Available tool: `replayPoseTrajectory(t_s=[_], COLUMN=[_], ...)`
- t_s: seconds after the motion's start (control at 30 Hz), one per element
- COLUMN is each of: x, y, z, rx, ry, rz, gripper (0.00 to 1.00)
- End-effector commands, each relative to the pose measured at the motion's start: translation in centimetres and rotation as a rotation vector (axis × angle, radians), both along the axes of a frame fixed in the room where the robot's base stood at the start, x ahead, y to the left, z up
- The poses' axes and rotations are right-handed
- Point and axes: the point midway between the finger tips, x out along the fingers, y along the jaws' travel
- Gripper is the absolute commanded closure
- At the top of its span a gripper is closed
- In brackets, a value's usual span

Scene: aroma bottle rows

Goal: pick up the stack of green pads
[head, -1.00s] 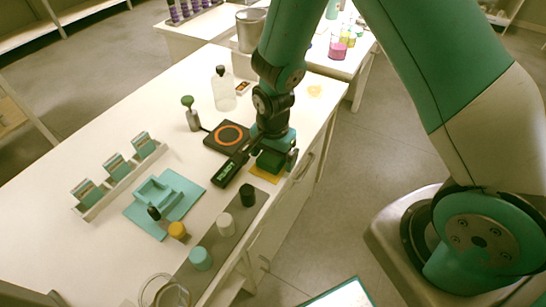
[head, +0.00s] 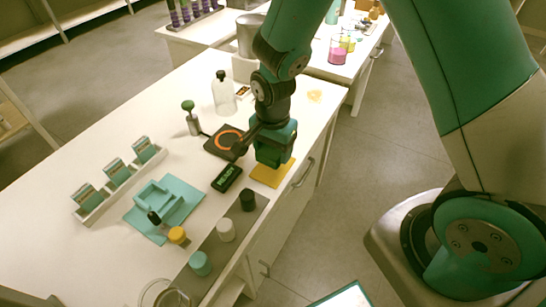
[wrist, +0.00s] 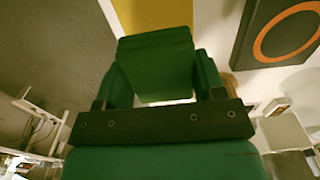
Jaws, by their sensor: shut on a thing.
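The stack of green pads (wrist: 155,62) is a dark green block between the fingers of my gripper (wrist: 160,88) in the wrist view. My gripper is shut on it, one finger on each side. In the head view my gripper (head: 273,158) is over the yellow mat (head: 270,175) near the bench's right edge. Most of the mat's surface shows below it, so the stack appears lifted clear. Single pads cannot be told apart.
A black scale with an orange ring (head: 224,142) and its black display box (head: 227,179) are left of my gripper. A green-topped stamp (head: 192,118) and a white bottle (head: 223,95) stand behind. Several jars line the grey strip (head: 215,241). A teal tray (head: 165,208) lies left.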

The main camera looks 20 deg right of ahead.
Motion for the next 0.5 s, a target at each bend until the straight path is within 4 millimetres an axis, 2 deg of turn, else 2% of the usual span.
replayPoseTrajectory(t_s=[0.03,0.2,0.4,0.5], x=[0.1,0.1,0.1,0.0], y=[0.0,0.0,0.0,0.0], z=[1.8,7.2,12.3,14.0], rx=[0.002,0.003,0.002,0.002], ry=[-0.008,-0.009,-0.006,-0.004], rz=[0.000,0.000,0.000,0.000], gripper=[0.60,0.60,0.60,0.60])
